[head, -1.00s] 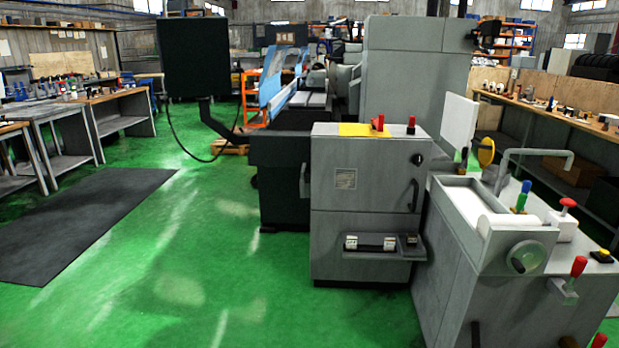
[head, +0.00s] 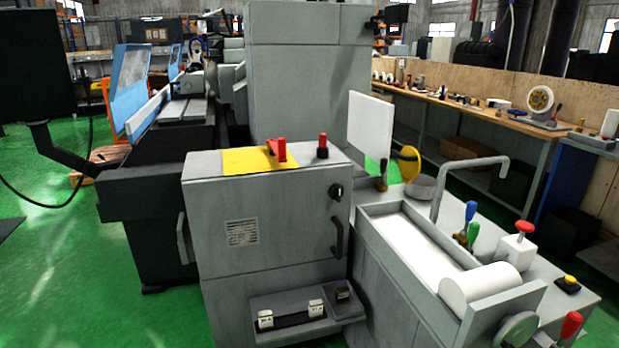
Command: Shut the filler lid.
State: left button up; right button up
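A round yellow disc (head: 407,163), which looks like the filler lid, stands tilted up near the back of the grey tank unit (head: 395,290) on the right. It is beside a low round grey part (head: 420,187); I cannot tell whether that part is the filler opening. A white upright panel (head: 370,132) stands just left of the disc. Neither of my grippers is in view, and nothing is touching the disc.
The tank unit carries a curved grey pipe (head: 470,175), blue and green handles (head: 470,225), a white box with a red button (head: 515,250) and a white roller (head: 480,288). A grey cabinet (head: 265,215) stands to its left. Green floor is free at the lower left.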

aim_at(409, 165)
jog(key=i+l+z, duration=0.6)
jog(key=i, duration=0.15)
jog(key=i+j, duration=0.15)
jog(key=j, duration=0.2)
jog(key=i+j, duration=0.1)
jog(key=j, duration=0.25)
jog(key=i+j+z, duration=0.1)
jog(key=j, duration=0.25)
jog(key=i+j, duration=0.15)
jog(key=j, duration=0.2)
jog(key=i+j+z, duration=0.1)
jog(key=j, duration=0.25)
